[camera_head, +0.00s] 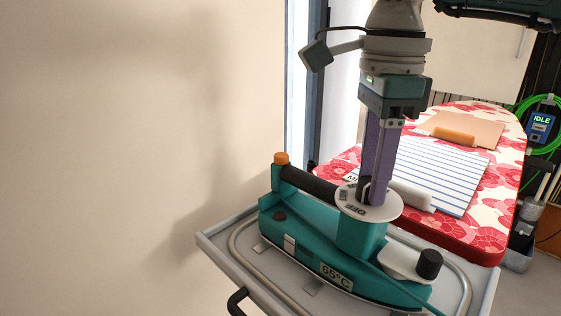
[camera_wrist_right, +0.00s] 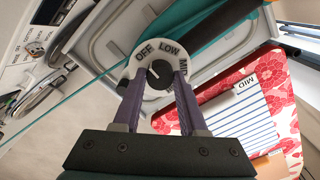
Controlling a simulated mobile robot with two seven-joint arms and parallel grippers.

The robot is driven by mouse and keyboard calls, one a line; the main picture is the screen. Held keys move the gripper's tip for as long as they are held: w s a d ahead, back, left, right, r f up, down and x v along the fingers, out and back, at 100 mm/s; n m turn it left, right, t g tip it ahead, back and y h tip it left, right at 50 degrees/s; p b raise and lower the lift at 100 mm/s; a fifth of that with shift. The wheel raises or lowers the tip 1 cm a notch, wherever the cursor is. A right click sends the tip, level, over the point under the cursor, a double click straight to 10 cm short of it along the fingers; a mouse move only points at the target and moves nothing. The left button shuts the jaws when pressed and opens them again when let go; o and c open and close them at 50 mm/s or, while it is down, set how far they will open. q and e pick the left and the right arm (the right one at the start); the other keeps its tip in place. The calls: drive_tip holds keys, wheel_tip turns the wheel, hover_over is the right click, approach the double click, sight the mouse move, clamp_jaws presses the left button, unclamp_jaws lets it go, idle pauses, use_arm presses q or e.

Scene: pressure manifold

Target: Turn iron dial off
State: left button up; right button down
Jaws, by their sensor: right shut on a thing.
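The teal iron (camera_head: 300,235) rests on a grey tray, with a 65°C display on its side. Its white dial disc (camera_head: 385,212) carries OFF, LOW and MID labels and a black knob, clearer in the right wrist view (camera_wrist_right: 158,75). The knob has a small white mark; which label it points at is hard to tell. My right gripper (camera_head: 372,190) comes straight down from above, its purple fingers on both sides of the knob and shut on it. The fingers hide part of the disc. My left gripper is not in view.
The grey tray's rim (camera_head: 222,255) surrounds the iron. Behind it is a red floral ironing board (camera_head: 475,245) with striped cloth (camera_head: 455,165) and tan cloth (camera_head: 478,130). A box reading IDLE (camera_head: 541,122) is at right. A bare wall is at left.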

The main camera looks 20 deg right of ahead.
drive_tip(key=shift+c, duration=2.2)
unclamp_jaws()
wheel_tip(320, 180, up, 10)
